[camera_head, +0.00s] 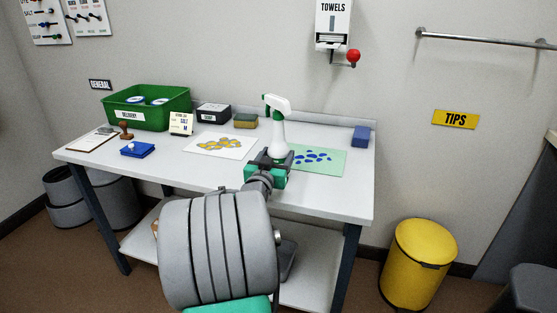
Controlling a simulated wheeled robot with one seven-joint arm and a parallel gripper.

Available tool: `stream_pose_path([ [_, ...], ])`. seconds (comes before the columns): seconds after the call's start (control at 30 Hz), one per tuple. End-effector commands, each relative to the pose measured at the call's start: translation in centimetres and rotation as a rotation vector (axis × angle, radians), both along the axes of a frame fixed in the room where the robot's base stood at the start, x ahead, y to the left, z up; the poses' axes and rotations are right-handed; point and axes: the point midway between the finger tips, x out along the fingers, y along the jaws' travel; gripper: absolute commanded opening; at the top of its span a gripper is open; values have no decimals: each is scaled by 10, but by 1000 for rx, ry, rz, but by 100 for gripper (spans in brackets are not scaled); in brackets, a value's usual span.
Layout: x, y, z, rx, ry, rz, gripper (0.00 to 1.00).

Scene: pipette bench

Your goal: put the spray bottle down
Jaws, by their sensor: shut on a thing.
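The spray bottle (277,136) is white with a green trigger head and stands upright over the right half of the bench. My gripper (272,160) is shut on its lower body. The bottle's base is hidden behind my gripper, so I cannot tell whether it touches the bench top. My arm reaches up from the front and covers part of the bench's front edge.
On the white bench (340,197) a green mat with blue spots (325,168) lies right of the bottle. A white sheet with yellow spots (222,143) lies left. A sponge (246,121), dark box (213,113), green crate (181,101) and blue block (361,136) stand behind.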

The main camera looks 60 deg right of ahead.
Motion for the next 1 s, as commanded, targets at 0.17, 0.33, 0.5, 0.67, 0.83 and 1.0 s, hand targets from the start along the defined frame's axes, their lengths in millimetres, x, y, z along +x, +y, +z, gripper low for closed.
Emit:
stream_pose_path([
  [0.17,0,0,3,-6,-3,0,0],
  [0.33,0,0,-1,0,0,0,66],
  [0.5,0,0,-1,0,0,0,80],
  [0.67,0,0,-1,0,0,0,84],
  [0.83,0,0,0,1,0,0,84],
  [1.0,-2,20,-1,-1,0,5,84],
])
